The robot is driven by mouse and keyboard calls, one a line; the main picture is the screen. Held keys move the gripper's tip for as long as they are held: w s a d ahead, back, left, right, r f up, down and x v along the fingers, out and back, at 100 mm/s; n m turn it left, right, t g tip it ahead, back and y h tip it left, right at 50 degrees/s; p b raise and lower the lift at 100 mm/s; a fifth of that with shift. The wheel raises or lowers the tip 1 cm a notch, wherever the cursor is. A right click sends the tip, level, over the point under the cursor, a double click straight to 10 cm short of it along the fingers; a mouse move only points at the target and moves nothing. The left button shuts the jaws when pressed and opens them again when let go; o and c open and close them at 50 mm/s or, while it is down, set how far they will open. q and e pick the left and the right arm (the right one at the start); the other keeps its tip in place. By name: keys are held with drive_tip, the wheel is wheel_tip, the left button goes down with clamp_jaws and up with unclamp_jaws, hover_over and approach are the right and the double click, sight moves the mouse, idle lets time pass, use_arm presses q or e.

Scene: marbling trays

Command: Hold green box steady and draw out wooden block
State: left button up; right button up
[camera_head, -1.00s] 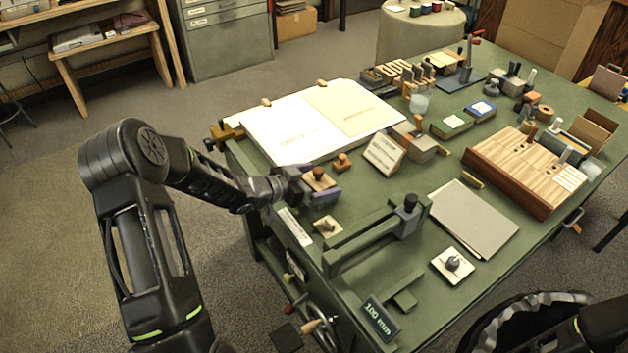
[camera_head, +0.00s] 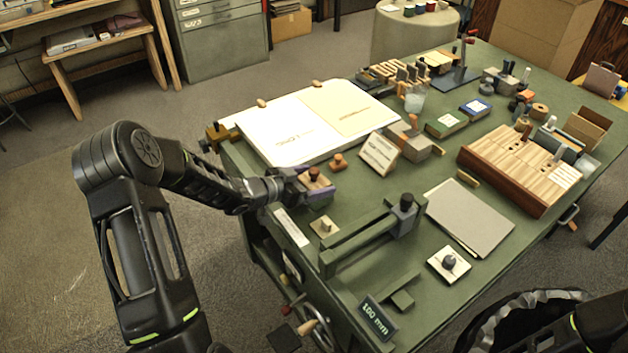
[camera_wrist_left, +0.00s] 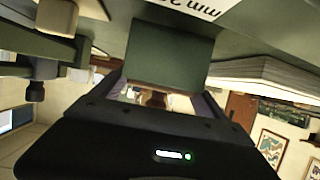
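My left gripper (camera_head: 314,186) is at the table's left edge, its purple-grey fingers on either side of a small green box. The left wrist view shows the box's green face (camera_wrist_left: 170,52) between the fingers; I cannot tell if both fingers press it. A brown wooden knob (camera_head: 314,172) stands up between the fingers and also shows in the left wrist view (camera_wrist_left: 155,99). Any block below the knob is hidden. My right gripper is out of view; only part of my right arm shows at the bottom right.
An orange-brown knob (camera_head: 338,161) stands just right of the left gripper. A pale block with a peg (camera_head: 325,227) and a green clamp-like frame (camera_head: 370,237) are nearer. A white board (camera_head: 285,135) lies behind. A grey folder (camera_head: 470,215) lies to the right.

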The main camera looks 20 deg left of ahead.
use_arm(q)
drive_tip(key=shift+o, duration=1.1)
drive_tip(key=shift+v, duration=3.9)
